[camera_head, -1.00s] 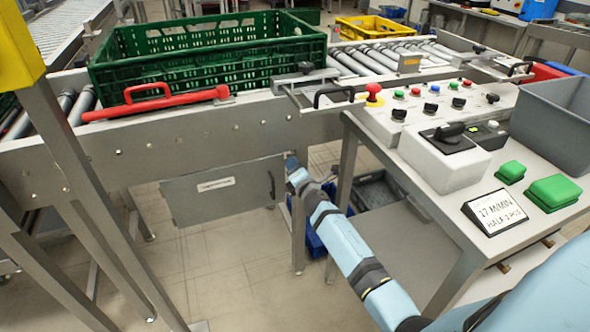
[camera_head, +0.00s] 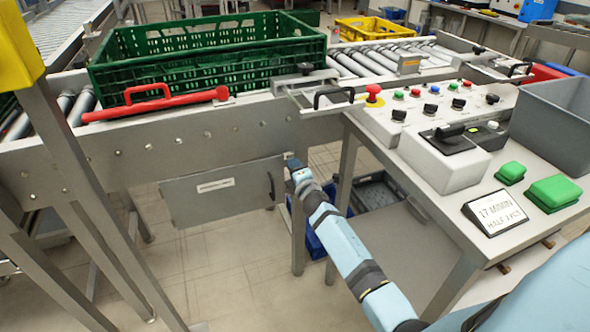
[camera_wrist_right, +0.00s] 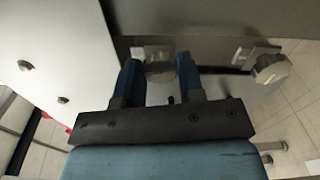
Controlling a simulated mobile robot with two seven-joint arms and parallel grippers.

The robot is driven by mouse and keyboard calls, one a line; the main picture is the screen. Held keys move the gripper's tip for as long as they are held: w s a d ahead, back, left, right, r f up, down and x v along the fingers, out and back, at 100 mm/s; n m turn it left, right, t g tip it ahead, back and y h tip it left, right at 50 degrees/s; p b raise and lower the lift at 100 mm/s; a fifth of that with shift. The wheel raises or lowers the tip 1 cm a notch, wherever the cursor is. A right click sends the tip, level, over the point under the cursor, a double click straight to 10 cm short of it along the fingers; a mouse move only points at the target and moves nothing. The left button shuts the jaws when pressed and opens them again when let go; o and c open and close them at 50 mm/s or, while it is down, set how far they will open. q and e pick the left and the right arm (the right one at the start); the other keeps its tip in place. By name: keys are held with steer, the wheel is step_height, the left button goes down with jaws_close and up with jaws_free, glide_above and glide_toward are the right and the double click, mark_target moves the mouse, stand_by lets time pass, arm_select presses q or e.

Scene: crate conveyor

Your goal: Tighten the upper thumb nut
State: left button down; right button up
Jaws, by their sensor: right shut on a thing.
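My right gripper (camera_head: 292,163) is at the conveyor's side frame, just right of the hanging grey panel, in the head view. In the right wrist view, the two dark blue fingers of my right gripper (camera_wrist_right: 158,78) are closed on a pale grey knob, the upper thumb nut (camera_wrist_right: 158,60), which lies on the side towards the conveyor frame. A second pale thumb nut (camera_wrist_right: 271,67) sits apart to the right, beside a slotted bracket (camera_wrist_right: 242,54). The nuts cannot be made out in the head view. My left gripper is not in view.
A green crate (camera_head: 200,78) stands on the conveyor. The side frame (camera_head: 140,140) runs above the grey panel (camera_head: 225,190) with a black handle. The control table (camera_head: 420,180) stands to the right. A blue bin (camera_head: 318,235) sits below on the floor.

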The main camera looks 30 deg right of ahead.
steer(key=o, duration=0.9)
arm_select(q)
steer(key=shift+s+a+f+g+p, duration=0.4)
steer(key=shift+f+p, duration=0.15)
steer(key=shift+p, duration=0.45)
arm_select(e)
steer(key=v, duration=1.4)
steer(key=shift+w, duration=0.1)
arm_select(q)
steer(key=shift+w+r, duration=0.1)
